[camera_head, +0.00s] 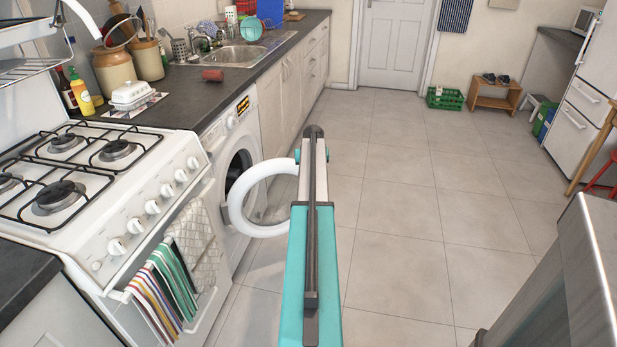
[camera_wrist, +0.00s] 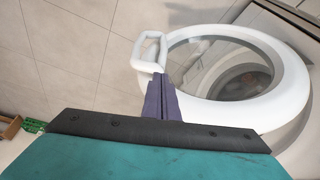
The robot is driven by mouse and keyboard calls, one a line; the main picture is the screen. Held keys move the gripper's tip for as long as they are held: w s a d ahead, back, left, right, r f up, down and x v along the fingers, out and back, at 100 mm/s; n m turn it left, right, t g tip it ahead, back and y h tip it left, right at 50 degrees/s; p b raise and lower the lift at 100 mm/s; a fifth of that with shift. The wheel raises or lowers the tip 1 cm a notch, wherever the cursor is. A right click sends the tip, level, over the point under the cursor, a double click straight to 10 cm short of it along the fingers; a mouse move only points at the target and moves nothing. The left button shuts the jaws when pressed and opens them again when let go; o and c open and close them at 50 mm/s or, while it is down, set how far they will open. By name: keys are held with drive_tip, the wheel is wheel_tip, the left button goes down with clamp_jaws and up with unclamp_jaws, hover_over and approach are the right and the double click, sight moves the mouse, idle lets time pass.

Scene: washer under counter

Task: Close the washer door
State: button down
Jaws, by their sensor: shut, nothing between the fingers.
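The white washer (camera_head: 226,138) stands under the counter, left of centre in the head view. Its round door (camera_head: 238,206) stands open and sticks out over the floor. My arm covers the door's right side in that view, and my gripper cannot be made out there. In the wrist view the door's white ring (camera_wrist: 292,80) with its clear window fills the upper right. A white loop handle (camera_wrist: 148,52) stands out at the ring's left edge. My gripper (camera_wrist: 161,82) is shut and empty, its tips close beside the handle's lower end. I cannot tell whether they touch.
A gas stove (camera_head: 120,195) with striped towels (camera_head: 165,285) on its front stands left of the washer. Cabinets run beyond the washer. The tiled floor (camera_head: 430,215) is clear to the right. A grey surface (camera_head: 560,285) fills the lower right corner.

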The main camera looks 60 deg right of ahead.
drive_tip(key=v, duration=0.6)
drive_tip(key=shift+s+d+r, duration=0.2)
drive_tip(key=shift+s, duration=0.15)
